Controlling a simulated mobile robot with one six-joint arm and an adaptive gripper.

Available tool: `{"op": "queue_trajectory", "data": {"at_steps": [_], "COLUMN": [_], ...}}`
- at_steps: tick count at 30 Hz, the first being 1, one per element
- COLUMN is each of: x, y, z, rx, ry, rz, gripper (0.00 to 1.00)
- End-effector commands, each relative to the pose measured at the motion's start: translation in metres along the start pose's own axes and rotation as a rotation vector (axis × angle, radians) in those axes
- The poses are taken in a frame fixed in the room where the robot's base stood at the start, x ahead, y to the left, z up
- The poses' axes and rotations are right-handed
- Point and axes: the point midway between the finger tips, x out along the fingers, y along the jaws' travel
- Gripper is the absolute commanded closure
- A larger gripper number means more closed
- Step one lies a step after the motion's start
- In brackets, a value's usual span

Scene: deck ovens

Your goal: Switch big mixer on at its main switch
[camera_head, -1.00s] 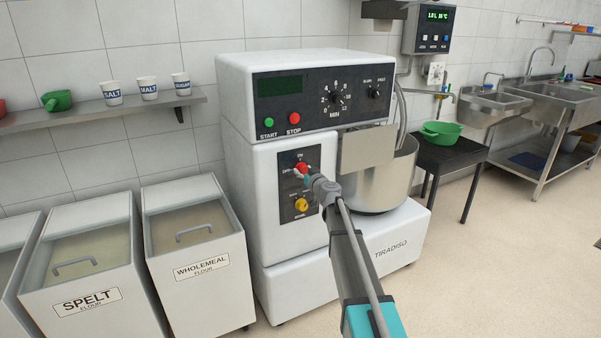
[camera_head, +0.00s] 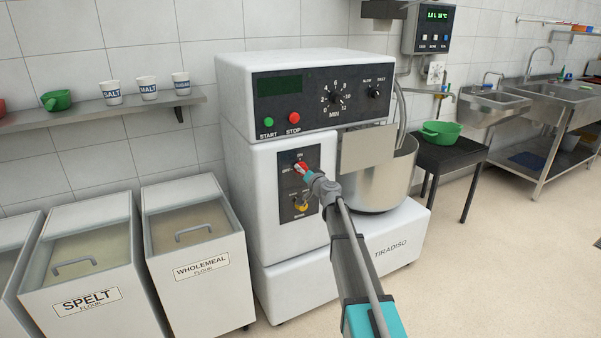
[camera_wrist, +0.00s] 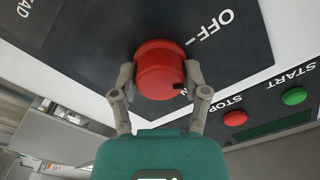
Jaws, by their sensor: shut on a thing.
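The big mixer (camera_head: 245,180) is a white machine with a steel bowl (camera_head: 378,185) at its right. Its main switch is a red round knob (camera_head: 299,167) on a dark plate on the front, with OFF to its left and ON above. The wrist view shows the red knob (camera_wrist: 155,65) close up, with a dark notch at its lower right edge, near the partly hidden ON lettering. My gripper (camera_head: 304,172) is at the knob. In the wrist view my gripper (camera_wrist: 160,82) has one finger on each side of the knob and is shut on it.
A yellow knob (camera_head: 301,205) sits just below the red one. Green START (camera_head: 269,122) and red STOP (camera_head: 294,118) buttons and the timer dial (camera_head: 336,98) are on the panel above.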

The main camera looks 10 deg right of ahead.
Motion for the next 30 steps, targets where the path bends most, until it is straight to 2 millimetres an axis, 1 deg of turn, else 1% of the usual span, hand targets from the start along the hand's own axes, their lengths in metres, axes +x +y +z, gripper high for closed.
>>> {"op": "queue_trajectory", "data": {"at_steps": [1, 21, 30], "x": [0.0012, 0.0009, 0.0009], "y": [-0.0028, -0.0024, -0.0021], "z": [0.0021, 0.0018, 0.0017], "rx": [0.044, 0.67, 0.859], "ry": [-0.005, -0.006, -0.007], "rz": [-0.007, -0.004, -0.004], "gripper": [0.88, 0.88, 0.88]}}
